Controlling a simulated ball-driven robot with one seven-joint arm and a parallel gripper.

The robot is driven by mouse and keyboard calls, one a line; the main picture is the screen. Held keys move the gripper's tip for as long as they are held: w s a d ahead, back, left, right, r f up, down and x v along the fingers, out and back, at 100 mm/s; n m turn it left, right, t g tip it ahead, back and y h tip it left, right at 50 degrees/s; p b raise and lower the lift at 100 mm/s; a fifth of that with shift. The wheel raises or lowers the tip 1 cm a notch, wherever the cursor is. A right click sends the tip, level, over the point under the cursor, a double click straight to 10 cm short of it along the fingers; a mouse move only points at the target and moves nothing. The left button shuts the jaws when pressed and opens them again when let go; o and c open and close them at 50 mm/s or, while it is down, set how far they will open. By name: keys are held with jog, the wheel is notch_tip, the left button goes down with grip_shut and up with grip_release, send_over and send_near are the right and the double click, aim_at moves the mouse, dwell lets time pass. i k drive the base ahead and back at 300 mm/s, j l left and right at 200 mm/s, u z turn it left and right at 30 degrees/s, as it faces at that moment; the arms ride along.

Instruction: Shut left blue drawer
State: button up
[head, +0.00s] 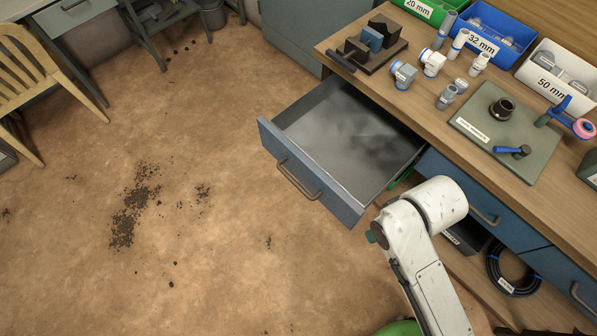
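The left blue drawer (307,190) is pulled well out from under the wooden workbench (455,130). Its grey metal inside looks empty, and a dark bar handle (299,180) runs across its blue front. My white arm rises at the lower right, to the right of the drawer's front corner. My gripper is not clearly visible; the end of the arm seems turned away or hidden behind the arm links.
Fittings, a green-grey mat (490,158) and labelled bins, including a blue one (492,35), stand on the bench. Other blue drawers (480,205) are closed. A coiled black hose (512,270) lies below. The floor left of the drawer is free, with scattered dark dirt; a wooden chair (40,85) stands far left.

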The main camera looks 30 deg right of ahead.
aim_at(342, 147)
jog(key=i+j, duration=0.15)
jog(key=j, duration=0.2)
jog(key=i+j+z, duration=0.1)
jog(key=i+j, duration=0.25)
jog(key=j, duration=0.3)
jog(key=i+j, duration=0.15)
jog(key=j, duration=0.2)
jog(key=i+z, duration=0.05)
